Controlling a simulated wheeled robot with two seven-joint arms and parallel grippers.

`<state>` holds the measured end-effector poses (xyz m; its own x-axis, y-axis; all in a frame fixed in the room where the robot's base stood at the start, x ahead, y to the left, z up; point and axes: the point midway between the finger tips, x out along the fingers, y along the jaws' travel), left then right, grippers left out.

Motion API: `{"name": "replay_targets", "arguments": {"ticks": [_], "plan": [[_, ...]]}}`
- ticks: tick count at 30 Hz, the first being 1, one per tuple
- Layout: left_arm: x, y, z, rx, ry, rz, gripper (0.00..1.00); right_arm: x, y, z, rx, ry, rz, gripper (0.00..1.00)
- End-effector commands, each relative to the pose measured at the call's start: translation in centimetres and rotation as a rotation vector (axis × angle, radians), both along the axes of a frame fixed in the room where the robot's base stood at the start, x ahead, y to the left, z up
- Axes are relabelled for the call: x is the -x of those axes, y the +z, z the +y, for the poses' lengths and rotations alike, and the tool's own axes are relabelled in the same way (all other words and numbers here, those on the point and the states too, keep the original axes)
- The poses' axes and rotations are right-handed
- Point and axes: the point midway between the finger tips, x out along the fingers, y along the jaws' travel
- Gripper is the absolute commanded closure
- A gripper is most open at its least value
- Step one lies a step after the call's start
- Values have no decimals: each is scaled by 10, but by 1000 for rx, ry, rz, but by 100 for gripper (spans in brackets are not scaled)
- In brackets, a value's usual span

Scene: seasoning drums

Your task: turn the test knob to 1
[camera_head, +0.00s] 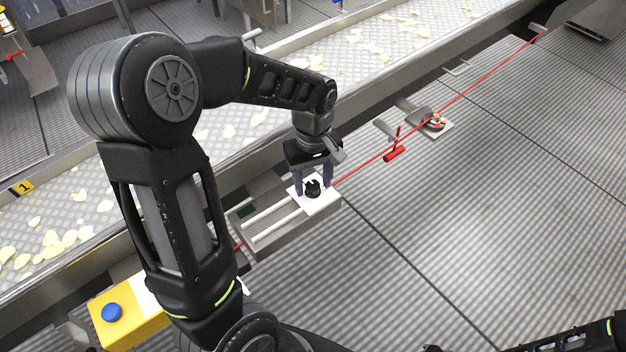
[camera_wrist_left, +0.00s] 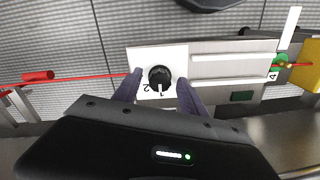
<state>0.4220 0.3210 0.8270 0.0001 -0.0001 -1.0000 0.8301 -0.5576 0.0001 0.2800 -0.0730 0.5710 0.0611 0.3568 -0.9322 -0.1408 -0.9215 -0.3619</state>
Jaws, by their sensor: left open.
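The black test knob (camera_head: 313,187) sits on a white plate (camera_head: 326,206) at the right end of a grey box beside the conveyor. My left gripper (camera_head: 313,184) points down over it with one finger on either side. In the left wrist view the knob (camera_wrist_left: 160,76) lies between the open fingers (camera_wrist_left: 159,88), with a gap visible to each. The digits 2 and 1 are printed below the knob there. A small light mark shows at its lower edge, close to the 1. Whether the fingers touch the knob cannot be told from the head view.
A red cord (camera_head: 470,90) with a red handle (camera_head: 393,154) runs along the conveyor. A yellow box with a blue button (camera_head: 112,312) stands at lower left. A multicoloured switch (camera_head: 436,123) sits farther right. The conveyor (camera_head: 300,80) carries pale chips.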

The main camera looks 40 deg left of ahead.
Motion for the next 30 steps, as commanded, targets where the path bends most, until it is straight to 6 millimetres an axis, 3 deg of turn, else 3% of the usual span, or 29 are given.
{"name": "replay_targets", "arguments": {"ticks": [5, 18, 30], "plan": [[-1, 10, 0, -1, 0, -3, 51, 0, 0, 0, 0, 0, 0, 64], [-1, 73, 0, -1, 0, -3, 51, 0, 2, 0, 0, 0, 0, 64], [0, 78, 0, 0, 0, 0, 51, 0, 2, 0, 0, 0, 0, 64]]}}
